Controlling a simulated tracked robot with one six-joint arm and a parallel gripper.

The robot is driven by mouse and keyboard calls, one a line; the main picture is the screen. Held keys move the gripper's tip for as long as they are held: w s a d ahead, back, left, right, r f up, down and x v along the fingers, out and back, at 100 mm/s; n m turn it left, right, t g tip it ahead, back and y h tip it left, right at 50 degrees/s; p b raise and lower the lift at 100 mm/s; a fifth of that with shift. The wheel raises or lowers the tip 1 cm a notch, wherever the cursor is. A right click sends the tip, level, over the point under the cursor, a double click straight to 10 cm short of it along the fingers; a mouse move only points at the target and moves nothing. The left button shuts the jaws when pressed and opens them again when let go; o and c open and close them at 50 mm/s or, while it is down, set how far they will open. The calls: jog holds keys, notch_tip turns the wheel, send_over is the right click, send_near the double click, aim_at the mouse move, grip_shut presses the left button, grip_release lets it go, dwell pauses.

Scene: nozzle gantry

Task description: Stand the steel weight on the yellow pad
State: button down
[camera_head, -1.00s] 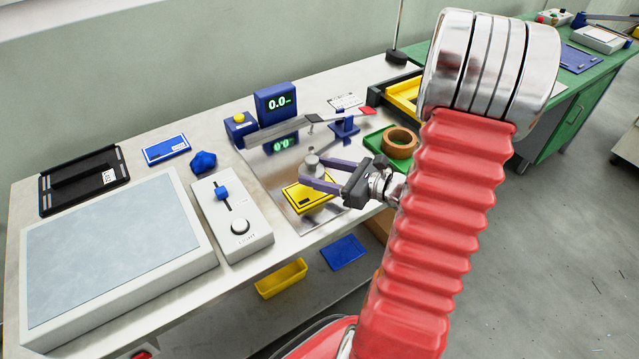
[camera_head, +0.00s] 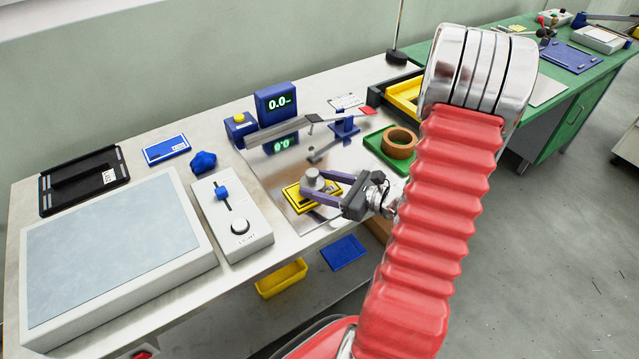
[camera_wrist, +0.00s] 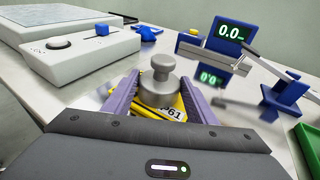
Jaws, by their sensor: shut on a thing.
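The steel weight (camera_head: 319,184) is a grey knobbed cylinder. It shows upright between my fingers in the wrist view (camera_wrist: 157,82). My gripper (camera_head: 321,185) is shut on it, a purple finger on each side.
A blue display (camera_head: 275,103) reads 0.0 behind the pad, with a beam on a blue stand (camera_head: 345,125) nearby. A grey slider box (camera_head: 232,218) stands left. A green tray with a brown ring (camera_head: 399,141) stands right. The bench's front edge is close.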

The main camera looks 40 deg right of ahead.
dwell(0.3)
jog(key=c, duration=0.8)
grip_release()
jog(key=shift+f, duration=0.1)
jog(key=shift+o, duration=0.2)
jog(key=v, duration=1.2)
